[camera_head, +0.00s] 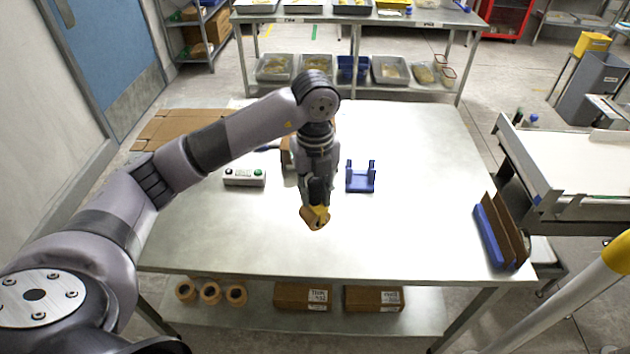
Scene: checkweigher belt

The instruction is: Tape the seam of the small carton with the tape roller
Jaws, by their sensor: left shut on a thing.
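My left gripper (316,198) points down over the middle of the steel table (420,231). It is shut on a yellow and brown thing (315,217), which looks like the tape roller; its lower end is near the tabletop, and I cannot tell whether it touches. A brown piece (287,153), perhaps the small carton, shows behind my left arm and is mostly hidden by it; its seam cannot be seen. A blue holder (361,178) with two uprights stands empty just right of the gripper. My right gripper is not in view.
A white button box (244,177) sits left of the gripper. Flat cardboard (180,128) lies at the back left. A blue rack with brown sheets (490,237) stands at the right edge, beside the conveyor (575,165). Tape rolls (209,291) and cartons (303,296) lie on the lower shelf.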

